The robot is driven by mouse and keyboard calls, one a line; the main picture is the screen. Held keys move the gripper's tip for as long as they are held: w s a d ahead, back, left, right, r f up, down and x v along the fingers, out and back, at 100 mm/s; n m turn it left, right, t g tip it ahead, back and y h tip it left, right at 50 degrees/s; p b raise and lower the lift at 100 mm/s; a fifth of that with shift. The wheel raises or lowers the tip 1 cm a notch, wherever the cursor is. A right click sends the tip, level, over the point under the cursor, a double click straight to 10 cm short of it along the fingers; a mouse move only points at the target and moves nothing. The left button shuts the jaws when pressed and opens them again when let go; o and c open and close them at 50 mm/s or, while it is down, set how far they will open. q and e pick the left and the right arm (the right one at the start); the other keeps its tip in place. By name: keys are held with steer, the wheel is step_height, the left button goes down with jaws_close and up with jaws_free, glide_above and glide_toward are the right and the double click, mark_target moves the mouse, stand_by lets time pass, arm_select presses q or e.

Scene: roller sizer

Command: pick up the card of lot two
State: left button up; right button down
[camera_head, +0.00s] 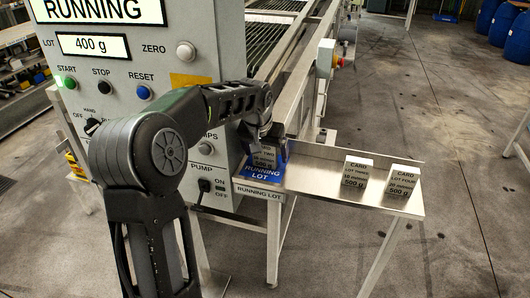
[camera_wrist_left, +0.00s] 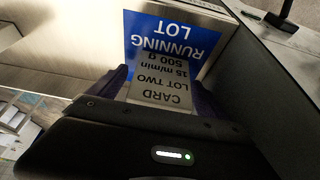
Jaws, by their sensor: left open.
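The card of lot two (camera_head: 264,158) stands on the blue running lot plate (camera_head: 262,175) at the left end of the metal shelf. It is partly hidden under my left gripper (camera_head: 262,138), which reaches down over it. In the left wrist view the card (camera_wrist_left: 162,92) reads upside down, "LOT TWO, 15 m/min, 500 g". My left gripper's dark fingers stand on either side of it, open. Whether they touch it I cannot tell. The blue plate (camera_wrist_left: 175,32) shows beyond the card. My right gripper is not in view.
The card of lot three (camera_head: 356,176) and the card of lot four (camera_head: 402,181) stand farther right on the shelf (camera_head: 310,182). The control panel (camera_head: 130,60) is close on the left. The machine's metal rail (camera_head: 300,95) rises behind my gripper.

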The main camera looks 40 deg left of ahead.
arm_select(q)
steer(key=shift+w+f, duration=0.15)
steer(key=shift+f, duration=0.25)
steer(key=c, duration=1.5)
